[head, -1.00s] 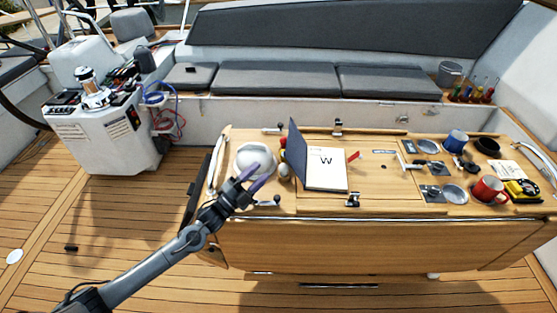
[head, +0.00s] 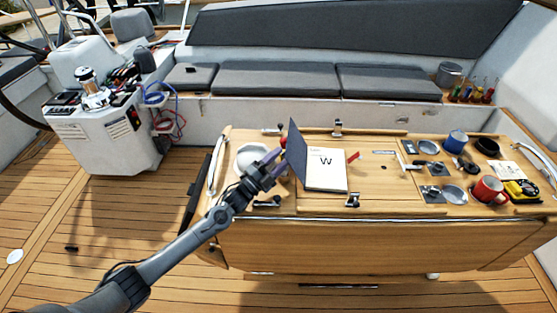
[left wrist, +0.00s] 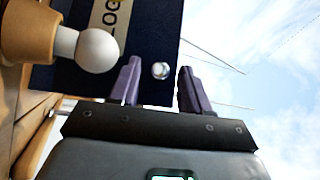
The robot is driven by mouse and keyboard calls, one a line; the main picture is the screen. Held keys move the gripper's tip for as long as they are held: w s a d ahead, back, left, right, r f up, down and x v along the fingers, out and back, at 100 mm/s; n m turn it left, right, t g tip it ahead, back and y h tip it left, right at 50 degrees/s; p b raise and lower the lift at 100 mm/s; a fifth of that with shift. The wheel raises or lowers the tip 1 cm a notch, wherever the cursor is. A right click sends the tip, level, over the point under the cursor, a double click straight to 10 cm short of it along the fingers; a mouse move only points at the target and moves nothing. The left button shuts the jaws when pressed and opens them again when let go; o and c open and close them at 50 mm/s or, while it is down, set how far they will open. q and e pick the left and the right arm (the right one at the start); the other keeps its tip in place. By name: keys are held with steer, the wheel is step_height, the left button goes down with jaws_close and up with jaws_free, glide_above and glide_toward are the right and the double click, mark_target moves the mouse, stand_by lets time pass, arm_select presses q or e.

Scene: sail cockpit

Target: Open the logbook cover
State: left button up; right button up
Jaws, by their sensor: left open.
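The logbook (head: 326,168) lies on the table with white pages showing. Its dark blue cover (head: 295,152) stands raised at the left edge of the pages, leaning slightly left. My left gripper (head: 275,163) is open just left of the cover, on its outer side. In the left wrist view, the cover (left wrist: 60,88) fills the upper left with part of a "LOG" label. A shiny round stud (left wrist: 160,70) shows between the two purple fingers of the left gripper (left wrist: 158,82). I cannot tell whether a finger touches the cover. My right gripper is not in view.
A white round bowl-like object (head: 246,152) sits left of the gripper. A rounded white knob on a tan base (left wrist: 97,50) is close beside the left finger. Mugs, including a red one (head: 487,189), stand at the table's right.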

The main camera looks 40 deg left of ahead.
arm_select(q)
jaws_close()
steer(key=shift+r, duration=0.1)
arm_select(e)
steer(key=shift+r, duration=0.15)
